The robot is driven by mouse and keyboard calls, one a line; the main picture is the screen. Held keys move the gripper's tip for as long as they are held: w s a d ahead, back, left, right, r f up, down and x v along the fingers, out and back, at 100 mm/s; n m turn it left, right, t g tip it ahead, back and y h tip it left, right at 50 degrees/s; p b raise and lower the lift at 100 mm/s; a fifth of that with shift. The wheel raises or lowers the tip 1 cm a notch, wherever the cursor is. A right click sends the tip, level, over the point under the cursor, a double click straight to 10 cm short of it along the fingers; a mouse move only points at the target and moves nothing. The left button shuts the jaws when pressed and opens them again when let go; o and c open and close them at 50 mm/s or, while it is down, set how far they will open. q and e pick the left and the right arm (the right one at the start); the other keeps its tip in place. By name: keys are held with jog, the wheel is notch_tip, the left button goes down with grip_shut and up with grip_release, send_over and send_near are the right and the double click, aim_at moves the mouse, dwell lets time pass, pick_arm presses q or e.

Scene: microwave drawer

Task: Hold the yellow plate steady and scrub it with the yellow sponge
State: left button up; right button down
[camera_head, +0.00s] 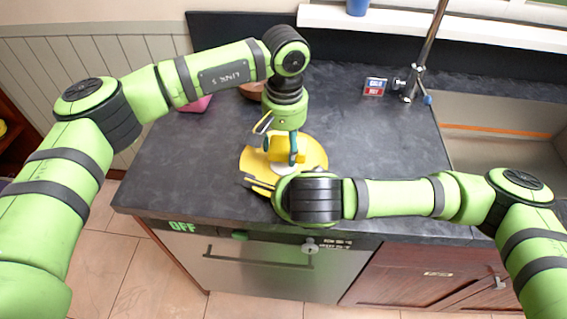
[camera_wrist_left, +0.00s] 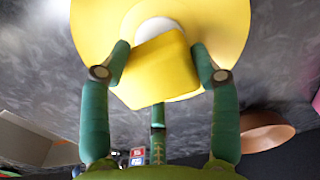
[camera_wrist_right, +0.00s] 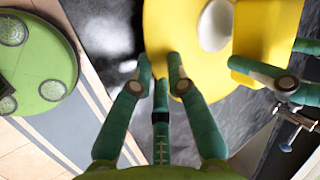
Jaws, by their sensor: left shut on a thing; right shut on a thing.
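The yellow plate (camera_head: 316,149) lies on the dark countertop near its front edge, with a white centre. My left gripper (camera_head: 283,148) is shut on the yellow sponge (camera_head: 287,155), over the plate's white centre. The left wrist view shows the sponge (camera_wrist_left: 157,68) between the two fingers, above the plate (camera_wrist_left: 88,30). My right gripper (camera_wrist_right: 160,75) is at the plate's near edge, its fingertips close together on the rim of the plate (camera_wrist_right: 160,30). In the head view my right arm hides the plate's near right part. I cannot tell whether the sponge presses on the plate.
A sink (camera_head: 500,150) with a tap (camera_head: 425,55) is at the right. A small red and blue box (camera_head: 375,86), a brown bowl (camera_head: 252,90) and a pink item (camera_head: 196,104) stand farther back. The countertop (camera_head: 180,160) left of the plate is clear.

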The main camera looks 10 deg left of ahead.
pick_arm(q)
jog(key=shift+r, duration=1.1)
pick_arm(e)
jog(key=shift+d+f, duration=0.1)
jog(key=shift+f, duration=0.15)
pick_arm(q)
jog(key=a, duration=0.9)
pick_arm(e)
jog(key=c, duration=1.1)
grip_release()
jog(key=shift+c, duration=0.2)
jog(key=shift+r, duration=0.15)
